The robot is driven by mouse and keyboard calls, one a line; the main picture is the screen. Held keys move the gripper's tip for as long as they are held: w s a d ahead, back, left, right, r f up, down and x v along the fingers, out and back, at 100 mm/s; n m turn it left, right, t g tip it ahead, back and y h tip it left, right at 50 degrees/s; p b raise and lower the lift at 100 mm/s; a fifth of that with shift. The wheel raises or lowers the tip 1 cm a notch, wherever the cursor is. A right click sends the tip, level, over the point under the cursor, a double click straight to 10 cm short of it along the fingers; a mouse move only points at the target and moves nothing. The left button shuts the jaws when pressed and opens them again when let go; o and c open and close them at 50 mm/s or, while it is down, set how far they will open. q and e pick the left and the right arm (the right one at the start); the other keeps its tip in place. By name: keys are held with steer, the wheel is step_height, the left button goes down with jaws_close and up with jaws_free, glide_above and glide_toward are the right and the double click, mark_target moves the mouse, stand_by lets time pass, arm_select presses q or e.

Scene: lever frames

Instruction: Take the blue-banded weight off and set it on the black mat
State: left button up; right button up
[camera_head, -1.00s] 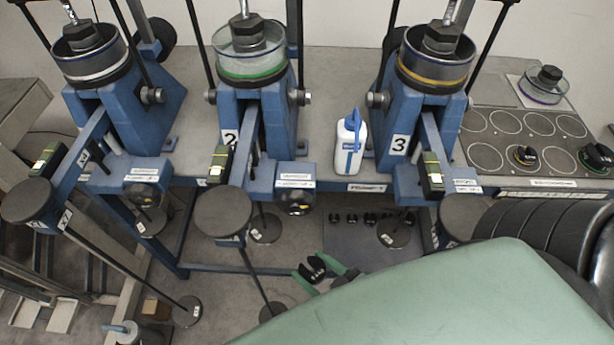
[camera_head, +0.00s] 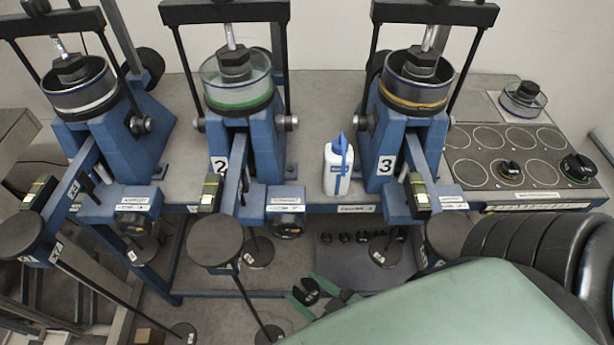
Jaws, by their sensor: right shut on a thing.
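My right gripper (camera_head: 308,292), with green fingers, shows low in the middle, in front of the bench, below frames 2 and 3. It is shut on a black slotted piece (camera_head: 306,289), which looks like a weight; no blue band can be made out on it. A black mat (camera_head: 475,142) with white circle outlines lies on the bench at the right. A yellow-banded weight (camera_head: 511,170) and a green-banded weight (camera_head: 578,168) sit on it. My left gripper is out of view.
Three blue lever frames stand along the bench, with glass-walled cells (camera_head: 238,85). A white bottle (camera_head: 338,167) stands between frames 2 and 3. Hangers (camera_head: 258,252) hang below the levers. Several small black weights (camera_head: 362,237) lie lower down, behind my gripper. A purple-ringed cell (camera_head: 523,100) stands at the back right.

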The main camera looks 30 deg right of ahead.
steer(key=s+d, duration=0.1)
steer(key=s, duration=0.5)
steer(key=shift+s+p, duration=0.15)
steer(key=shift+p, duration=0.25)
stand_by(0.4)
steer(key=shift+d, duration=0.1)
stand_by(0.5)
